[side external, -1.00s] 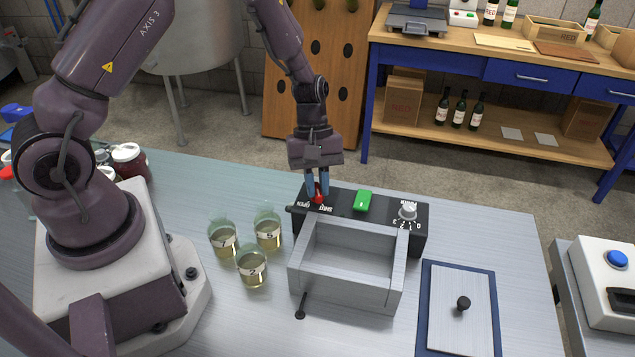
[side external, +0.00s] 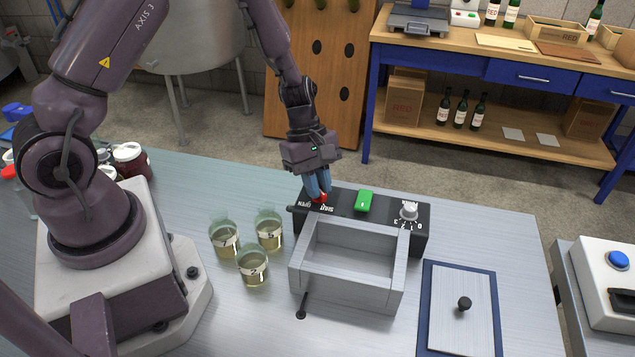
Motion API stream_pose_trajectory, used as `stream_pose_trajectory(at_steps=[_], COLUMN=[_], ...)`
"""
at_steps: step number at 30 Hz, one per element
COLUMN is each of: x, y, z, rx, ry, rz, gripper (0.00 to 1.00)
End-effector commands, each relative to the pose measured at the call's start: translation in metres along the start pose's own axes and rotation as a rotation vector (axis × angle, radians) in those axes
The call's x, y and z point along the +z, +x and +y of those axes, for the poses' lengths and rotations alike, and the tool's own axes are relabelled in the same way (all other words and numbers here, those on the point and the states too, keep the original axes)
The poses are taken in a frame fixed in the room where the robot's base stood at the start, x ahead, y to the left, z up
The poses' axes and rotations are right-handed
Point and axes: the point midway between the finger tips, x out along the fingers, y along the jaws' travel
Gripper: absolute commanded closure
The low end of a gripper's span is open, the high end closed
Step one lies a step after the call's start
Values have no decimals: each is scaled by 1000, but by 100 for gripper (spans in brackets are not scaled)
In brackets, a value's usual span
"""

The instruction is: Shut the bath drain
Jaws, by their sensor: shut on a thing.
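The bath (side external: 347,287) is an open grey metal box on the bench, with a black control panel (side external: 342,205) along its back. A small red drain lever (side external: 320,198) stands at the panel's left end, beside white lettering that looks like OPEN on the left and SHUT on the right. My gripper (side external: 319,191) is shut on the red lever, with its blue fingers coming down from above and leaning right. The fingers hide most of the lever, so its exact setting is unclear.
A green switch (side external: 363,200) and a pale dial (side external: 408,211) sit farther right on the panel. Several labelled glass beakers (side external: 253,266) stand close left of the bath. A lid with a black knob (side external: 464,304) lies on a blue mat at right.

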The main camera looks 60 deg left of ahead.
Motion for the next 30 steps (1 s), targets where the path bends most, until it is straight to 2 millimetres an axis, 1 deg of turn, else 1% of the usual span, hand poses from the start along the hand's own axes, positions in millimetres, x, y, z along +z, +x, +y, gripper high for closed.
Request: stream_pose_trajectory(at_steps=[4, 5, 6, 8, 16, 20, 23, 30], x=[1, 1, 1, 1, 0, 0, 1, 0], y=[2, 2, 2, 2, 0, -9, -25, -79], z=[-1, -1, -1, -1, 0, 1, 1, 1], rx=[-3, -3, -4, -4, -1, 2, 3, 5], ry=[-4, -4, -4, -3, -2, 0, 0, 0], rz=[-2, -2, -2, -2, -1, -1, 0, 1], gripper=[100, 84, 75, 61, 61, 61, 61, 61])
